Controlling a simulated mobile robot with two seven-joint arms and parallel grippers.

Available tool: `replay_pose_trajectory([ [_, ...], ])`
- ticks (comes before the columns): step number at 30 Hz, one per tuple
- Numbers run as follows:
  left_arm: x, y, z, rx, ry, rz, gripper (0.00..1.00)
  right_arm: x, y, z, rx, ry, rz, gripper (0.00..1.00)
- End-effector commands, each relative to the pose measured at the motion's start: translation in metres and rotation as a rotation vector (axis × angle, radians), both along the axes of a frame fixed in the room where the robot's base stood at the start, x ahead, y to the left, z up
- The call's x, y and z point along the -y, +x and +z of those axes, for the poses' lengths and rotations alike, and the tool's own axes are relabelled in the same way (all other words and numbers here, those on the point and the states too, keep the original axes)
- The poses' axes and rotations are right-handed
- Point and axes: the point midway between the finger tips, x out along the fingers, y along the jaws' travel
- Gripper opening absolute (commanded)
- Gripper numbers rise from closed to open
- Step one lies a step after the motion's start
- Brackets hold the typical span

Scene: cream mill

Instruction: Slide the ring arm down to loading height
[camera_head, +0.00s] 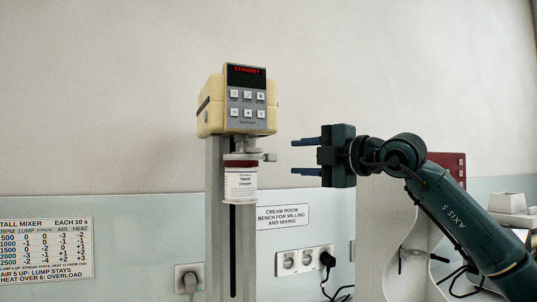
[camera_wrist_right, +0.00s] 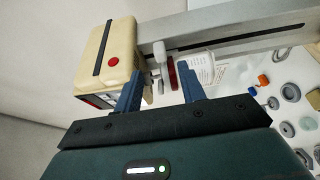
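The mixer's ring arm (camera_head: 243,157) is a pale metal bracket high on the upright post, just under the mixer head. A small knob (camera_head: 269,157) sticks out at its right. A white jar (camera_head: 241,184) with a dark red band at its top hangs at the ring. My right gripper (camera_head: 296,157) is open and empty, right of the knob and level with it, its fingers pointing left. In the right wrist view the knob (camera_wrist_right: 160,56) lies beyond the gap between the blue fingers (camera_wrist_right: 161,82), apparently apart from them. My left gripper is not in view.
The cream mixer head (camera_head: 240,102) reads STANDBY above the post (camera_head: 217,230), which has a dark vertical slot. Wall sockets with plugs (camera_head: 304,260) and cables are behind. Several small parts (camera_wrist_right: 285,95) lie at right in the wrist view. Space left of the post looks clear.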

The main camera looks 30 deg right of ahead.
Motion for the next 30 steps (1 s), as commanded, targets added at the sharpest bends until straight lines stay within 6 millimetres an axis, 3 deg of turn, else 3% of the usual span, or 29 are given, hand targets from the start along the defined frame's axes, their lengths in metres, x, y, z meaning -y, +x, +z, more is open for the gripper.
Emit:
replay_pose_trajectory([
  [6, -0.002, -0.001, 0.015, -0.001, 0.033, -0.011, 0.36, -0.017, 0.045, 0.004, -0.002, 0.000, 0.002, 0.40],
  [12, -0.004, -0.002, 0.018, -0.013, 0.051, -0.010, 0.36, -0.026, 0.075, 0.003, -0.001, 0.001, 0.001, 0.40],
  [18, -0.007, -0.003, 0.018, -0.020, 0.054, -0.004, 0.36, -0.030, 0.086, 0.001, 0.000, 0.000, 0.000, 0.40],
  [26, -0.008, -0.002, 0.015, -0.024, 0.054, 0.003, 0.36, -0.031, 0.087, 0.000, 0.000, 0.000, 0.001, 0.40],
  [30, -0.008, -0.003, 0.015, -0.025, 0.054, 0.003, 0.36, -0.031, 0.087, 0.000, 0.000, 0.000, 0.001, 0.29],
])
